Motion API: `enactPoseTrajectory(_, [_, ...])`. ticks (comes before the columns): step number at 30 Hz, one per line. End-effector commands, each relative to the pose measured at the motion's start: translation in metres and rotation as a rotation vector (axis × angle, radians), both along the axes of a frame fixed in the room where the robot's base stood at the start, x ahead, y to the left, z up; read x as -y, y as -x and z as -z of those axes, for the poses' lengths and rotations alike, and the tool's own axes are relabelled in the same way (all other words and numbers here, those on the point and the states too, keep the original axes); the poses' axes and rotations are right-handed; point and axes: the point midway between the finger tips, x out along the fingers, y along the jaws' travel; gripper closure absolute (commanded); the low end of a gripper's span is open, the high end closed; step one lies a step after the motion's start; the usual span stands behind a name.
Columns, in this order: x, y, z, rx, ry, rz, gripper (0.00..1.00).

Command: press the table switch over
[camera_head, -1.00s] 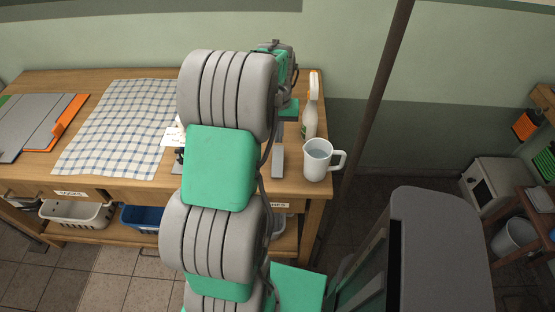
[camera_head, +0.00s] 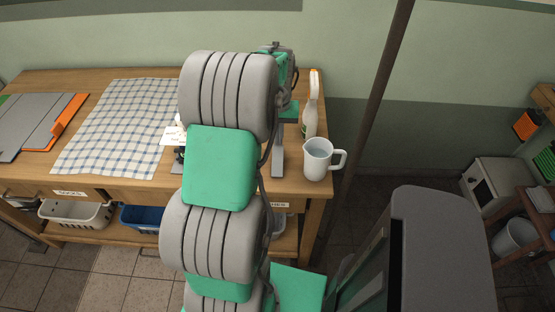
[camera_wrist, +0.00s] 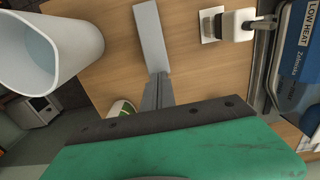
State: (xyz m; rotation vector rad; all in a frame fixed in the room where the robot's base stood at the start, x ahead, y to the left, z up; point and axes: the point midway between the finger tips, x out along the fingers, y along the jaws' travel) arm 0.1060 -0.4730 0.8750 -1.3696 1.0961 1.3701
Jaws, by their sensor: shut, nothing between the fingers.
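A small white plate (camera_wrist: 208,24) with a raised white block (camera_wrist: 238,25) beside it sits on the wooden worktop in the wrist view. It looks like the table switch, but which way it is tipped cannot be told. In the head view my arm hides that area. My gripper (camera_wrist: 148,12) is shut and empty, its grey fingers reaching over the worktop to the left of the plate and apart from it. In the head view the shut fingers (camera_head: 278,170) show just left of the white jug.
The white jug (camera_head: 318,160) stands close right of my fingers, also large in the wrist view (camera_wrist: 50,55). A spray bottle (camera_head: 311,110) stands behind it. A blue appliance (camera_wrist: 300,60) lies right of the plate. A checked cloth (camera_head: 115,130) covers the worktop's left part.

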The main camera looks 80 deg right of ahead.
Motion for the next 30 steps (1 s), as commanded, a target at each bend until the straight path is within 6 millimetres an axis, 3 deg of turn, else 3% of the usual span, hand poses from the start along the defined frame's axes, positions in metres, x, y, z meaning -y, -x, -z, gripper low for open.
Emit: enactPoseTrajectory(30, [0.000, 0.000, 0.022, 0.000, -0.001, 0.000, 1.00])
